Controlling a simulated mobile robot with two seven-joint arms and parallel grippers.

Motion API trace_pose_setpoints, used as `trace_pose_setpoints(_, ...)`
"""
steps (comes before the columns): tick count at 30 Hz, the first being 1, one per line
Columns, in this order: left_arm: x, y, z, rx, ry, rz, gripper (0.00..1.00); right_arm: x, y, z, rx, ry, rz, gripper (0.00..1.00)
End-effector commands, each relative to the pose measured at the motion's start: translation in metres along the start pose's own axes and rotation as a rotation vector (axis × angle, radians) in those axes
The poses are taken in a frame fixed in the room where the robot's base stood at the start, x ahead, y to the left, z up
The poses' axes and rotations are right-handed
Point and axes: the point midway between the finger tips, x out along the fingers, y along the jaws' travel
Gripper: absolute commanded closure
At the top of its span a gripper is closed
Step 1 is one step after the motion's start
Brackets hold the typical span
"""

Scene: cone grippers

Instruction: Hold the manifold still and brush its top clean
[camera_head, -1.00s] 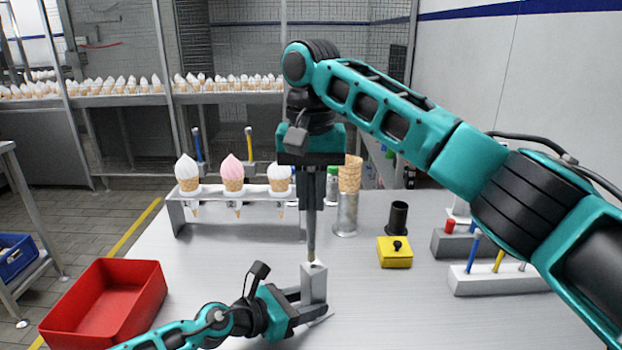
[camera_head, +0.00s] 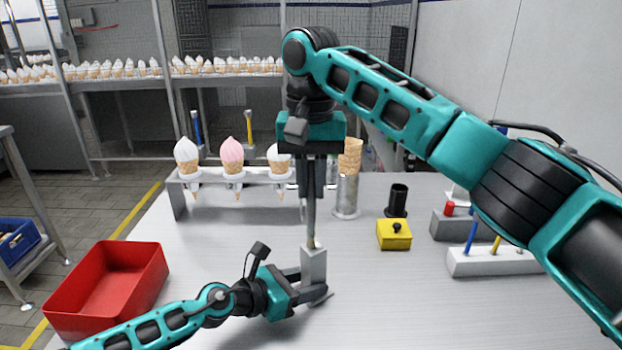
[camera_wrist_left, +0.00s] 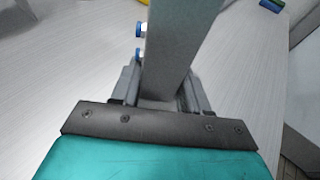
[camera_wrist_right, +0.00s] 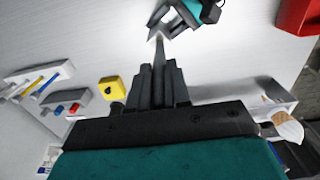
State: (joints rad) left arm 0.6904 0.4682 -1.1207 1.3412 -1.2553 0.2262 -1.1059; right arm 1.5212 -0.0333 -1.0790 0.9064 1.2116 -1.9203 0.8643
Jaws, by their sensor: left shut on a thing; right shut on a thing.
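The manifold (camera_head: 314,264) is an upright grey block low in the middle of the head view. It fills the top middle of the left wrist view (camera_wrist_left: 178,45), with blue-ended fittings on its left side. My left gripper (camera_head: 308,289) is shut on its lower part. My right gripper (camera_head: 311,192) points straight down above it, shut on a thin grey brush (camera_head: 311,228). The brush's pale tip is at the manifold's top; I cannot tell whether it touches. The brush also shows in the right wrist view (camera_wrist_right: 159,55).
A red bin (camera_head: 147,285) stands at the left. A rack (camera_head: 205,182) with several cones is behind. A yellow box (camera_head: 394,235), a black cup (camera_head: 398,199) and a tool block (camera_head: 495,262) are at the right. The bench between is clear.

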Motion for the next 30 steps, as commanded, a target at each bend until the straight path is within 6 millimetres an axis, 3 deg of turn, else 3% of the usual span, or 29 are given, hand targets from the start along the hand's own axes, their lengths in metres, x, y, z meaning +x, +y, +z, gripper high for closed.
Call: trace_pose_setpoints(30,0.0,0.0,-0.001,0.0,0.001,0.0,0.84,0.011,0.004,-0.003,0.002,0.0,0.0,1.0)
